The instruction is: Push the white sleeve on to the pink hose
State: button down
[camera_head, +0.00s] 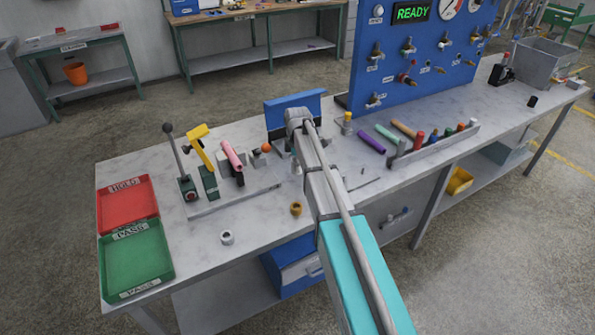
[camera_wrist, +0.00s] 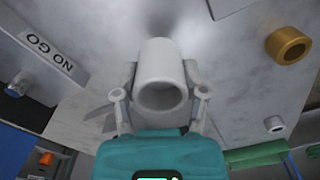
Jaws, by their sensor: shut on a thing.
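The white sleeve (camera_wrist: 160,65) is a short, wide tube with its open end facing the wrist camera. My gripper (camera_wrist: 160,82) is shut on it, with one finger on each side, above the grey bench top. In the head view my arm hides the gripper and the sleeve. The pink hose (camera_head: 232,155) is held tilted in a fixture on the bench, to the left of my arm's end. I do not see the hose in the wrist view.
A yellow-handled clamp (camera_head: 200,147) and an upright lever (camera_head: 177,150) stand left of the hose. A brass ring (camera_head: 296,209) and a grey ring (camera_head: 227,237) sit on the bench front. Red (camera_head: 105,205) and green (camera_head: 112,284) trays lie left. A blue panel (camera_head: 400,60) rises behind.

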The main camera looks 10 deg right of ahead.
aim_at(297, 177)
jog(key=shift+w+f+b, duration=0.5)
jog(key=shift+f+b, duration=0.25)
jog(key=shift+f, duration=0.05)
jog(key=shift+s+f+b, duration=0.1)
jog(key=shift+f+b, duration=0.95)
jog(key=shift+f, duration=0.1)
jog(key=shift+c, duration=0.7)
grip_release()
jog(key=shift+f, duration=0.1)
notch_tip(297, 177, up, 14)
jog(key=p, duration=1.3)
